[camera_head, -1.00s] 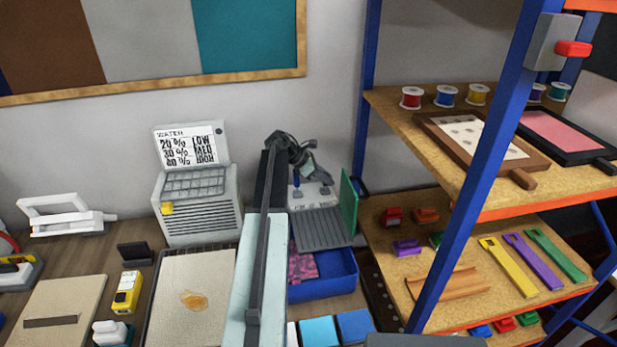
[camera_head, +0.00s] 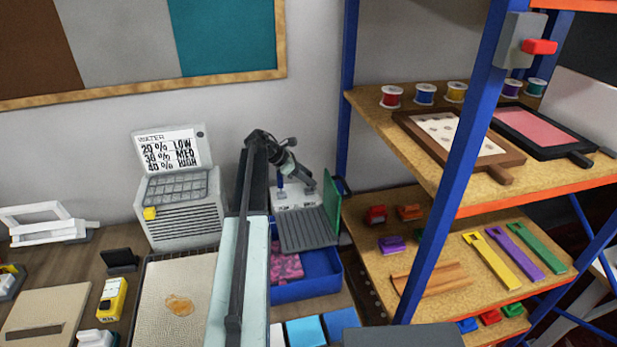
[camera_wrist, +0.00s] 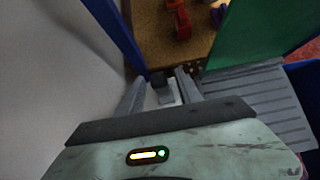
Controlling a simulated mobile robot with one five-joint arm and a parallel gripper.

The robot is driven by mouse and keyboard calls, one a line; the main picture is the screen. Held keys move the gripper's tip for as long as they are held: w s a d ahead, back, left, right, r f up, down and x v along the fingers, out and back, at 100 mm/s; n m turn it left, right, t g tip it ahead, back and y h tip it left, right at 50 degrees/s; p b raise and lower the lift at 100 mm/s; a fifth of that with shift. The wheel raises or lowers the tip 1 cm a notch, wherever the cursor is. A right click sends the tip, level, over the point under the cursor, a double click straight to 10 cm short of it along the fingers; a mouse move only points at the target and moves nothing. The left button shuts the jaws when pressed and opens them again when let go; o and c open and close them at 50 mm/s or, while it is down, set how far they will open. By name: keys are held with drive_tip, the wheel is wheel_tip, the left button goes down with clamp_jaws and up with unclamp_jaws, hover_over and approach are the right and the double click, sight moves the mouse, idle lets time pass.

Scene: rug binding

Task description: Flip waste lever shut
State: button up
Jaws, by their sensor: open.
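My gripper (camera_head: 305,184) hangs over the back of a white machine with a grey ribbed tray (camera_head: 306,230) and an upright green panel (camera_head: 333,204). In the wrist view my gripper (camera_wrist: 161,86) is open. A dark grey block (camera_wrist: 160,84) shows between its fingers, over a pale surface; it may be the waste lever, but I cannot tell for sure, nor whether the fingers touch it. My gripper and wrist partly hide the machine.
The wall is close behind. A blue shelf post (camera_head: 428,190) and cork shelves (camera_head: 390,265) stand at the right. A blue bin (camera_head: 318,278) lies under the tray. A grey vented box (camera_head: 180,215) with a water sign (camera_head: 172,152) stands at the left.

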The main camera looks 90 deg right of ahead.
drive_tip(key=p+v, duration=0.4)
drive_tip(key=v, duration=0.3)
drive_tip(key=shift+p, duration=0.35)
drive_tip(key=shift+w, duration=0.1)
drive_tip(key=s+f+t, duration=0.1)
drive_tip(key=f, duration=0.1)
drive_tip(key=s+f+t, duration=0.1)
drive_tip(key=s+t, duration=0.1)
drive_tip(key=s+d+f+t+y, duration=0.1)
drive_tip(key=s+f, duration=0.1)
drive_tip(key=shift+s+f+b, duration=0.15)
drive_tip(key=shift+f+b, duration=0.15)
drive_tip(key=shift+r, duration=0.1)
drive_tip(key=shift+c, duration=0.3)
